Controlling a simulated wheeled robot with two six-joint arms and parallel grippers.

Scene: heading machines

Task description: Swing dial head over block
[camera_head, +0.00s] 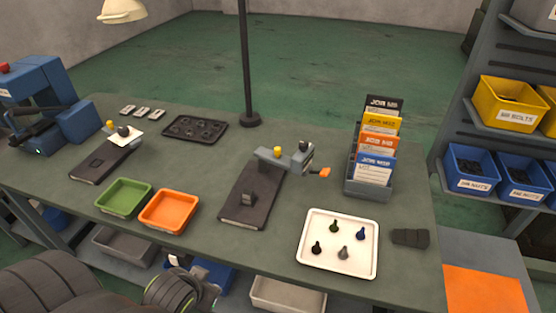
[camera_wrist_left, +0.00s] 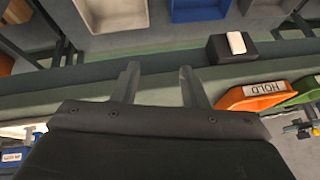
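A gauge stand with a dark base plate (camera_head: 240,212) sits at the middle of the bench. A small grey block (camera_head: 248,198) is on the plate's near part. At its far end is a grey swing arm (camera_head: 294,157) with a yellow knob and an orange tip (camera_head: 324,173) reaching out to the right, away from the block; I take this as the dial head, its face not readable. My left gripper (camera_wrist_left: 160,72) is open in the left wrist view, fingers apart with nothing between them. No gripper clearly shows in the head view.
A green tray (camera_head: 124,195) and an orange tray (camera_head: 169,211) lie left of the stand. A white tray (camera_head: 309,264) with several small dark parts and a card rack (camera_head: 368,187) stand right. A second plate (camera_head: 97,165) lies left. A black pole rises behind.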

